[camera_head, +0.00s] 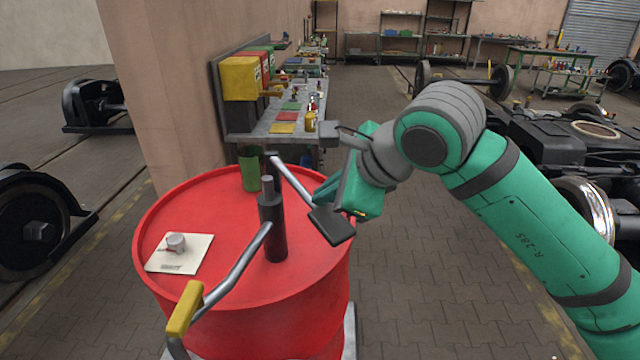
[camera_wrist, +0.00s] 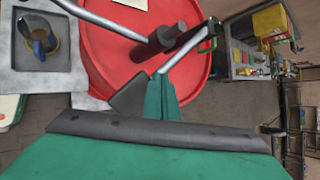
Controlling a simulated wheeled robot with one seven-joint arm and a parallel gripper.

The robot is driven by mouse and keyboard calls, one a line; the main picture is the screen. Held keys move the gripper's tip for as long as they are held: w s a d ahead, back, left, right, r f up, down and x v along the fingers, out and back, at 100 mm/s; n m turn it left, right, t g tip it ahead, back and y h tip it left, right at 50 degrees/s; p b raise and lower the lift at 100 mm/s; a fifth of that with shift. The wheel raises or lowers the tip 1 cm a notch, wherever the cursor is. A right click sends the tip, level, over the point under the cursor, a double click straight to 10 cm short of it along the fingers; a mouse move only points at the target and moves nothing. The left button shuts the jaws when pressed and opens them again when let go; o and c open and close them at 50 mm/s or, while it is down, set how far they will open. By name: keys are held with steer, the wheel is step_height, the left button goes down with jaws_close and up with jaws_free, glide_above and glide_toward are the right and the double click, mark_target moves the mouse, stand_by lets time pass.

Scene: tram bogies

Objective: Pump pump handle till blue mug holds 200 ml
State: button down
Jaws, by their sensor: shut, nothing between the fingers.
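A black pump (camera_head: 272,225) stands upright on a red drum (camera_head: 215,205). Its grey pump handle (camera_head: 291,182) slopes from the pump's top down towards my gripper (camera_head: 332,222); it also shows in the wrist view (camera_wrist: 185,50). My gripper is shut with nothing between its fingers. The mug does not show in the head view.
A grey spout pipe (camera_head: 238,265) with a yellow sleeve (camera_head: 185,308) runs from the pump past the drum's rim. A workbench (camera_head: 262,130) stands behind; paved floor (camera_head: 420,300) is clear at right.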

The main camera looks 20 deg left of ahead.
steer(key=shift+r, duration=3)
step_height(320, 180, up, 5)
glide_above(324, 212)
steer(key=shift+w, duration=0.1)
